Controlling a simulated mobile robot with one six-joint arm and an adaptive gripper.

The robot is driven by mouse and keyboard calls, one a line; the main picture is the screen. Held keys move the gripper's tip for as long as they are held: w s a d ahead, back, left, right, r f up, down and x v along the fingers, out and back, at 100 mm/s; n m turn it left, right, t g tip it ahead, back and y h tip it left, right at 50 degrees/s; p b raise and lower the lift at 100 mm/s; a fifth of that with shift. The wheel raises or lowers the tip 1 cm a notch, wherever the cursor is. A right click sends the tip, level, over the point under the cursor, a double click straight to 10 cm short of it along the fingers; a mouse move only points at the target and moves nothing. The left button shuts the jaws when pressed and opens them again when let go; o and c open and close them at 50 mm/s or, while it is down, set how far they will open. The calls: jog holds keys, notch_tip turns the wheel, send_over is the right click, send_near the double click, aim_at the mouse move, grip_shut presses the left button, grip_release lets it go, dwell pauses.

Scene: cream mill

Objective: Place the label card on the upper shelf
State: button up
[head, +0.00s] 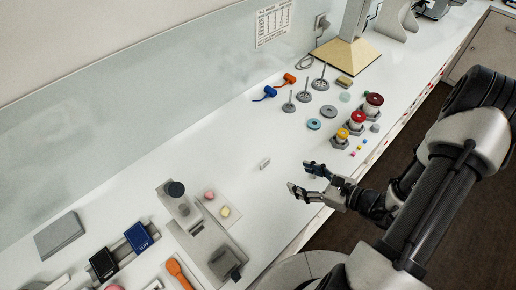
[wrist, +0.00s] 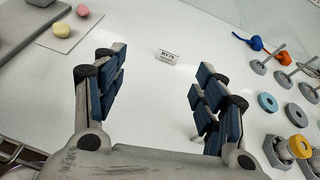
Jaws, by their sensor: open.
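The label card (head: 264,163) is a small pale piece standing alone on the white worktop in the head view. In the wrist view the label card (wrist: 167,57) shows dark lettering on its face. My gripper (head: 300,175) is open and empty, to the right of the card and apart from it. In the wrist view my gripper (wrist: 158,68) has its blue-padded fingers spread wide, with the card beyond the tips, between their directions. I cannot make out an upper shelf in either view.
A grey device (head: 182,207) and a board with pink and yellow pieces (head: 217,209) stand to the left. Grey discs on rods (head: 304,95), blue and orange tools (head: 270,91) and colourful spools (head: 357,120) stand to the right. The worktop around the card is clear.

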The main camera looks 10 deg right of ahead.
jog(key=f, duration=0.1)
jog(key=f+m, duration=0.1)
jog(key=d+f+m+h, duration=0.1)
jog(key=shift+w+t, duration=0.4)
send_near(266, 162)
jog(key=b+x, duration=0.1)
jog(key=x, duration=0.2)
jog(key=shift+f, duration=0.2)
jog(key=x, duration=0.5)
jog(key=shift+w+a+r, duration=0.1)
jog(key=shift+w+a, duration=0.2)
jog(key=shift+w, duration=0.05)
jog(key=shift+c, duration=0.4)
jog(key=c, duration=0.8)
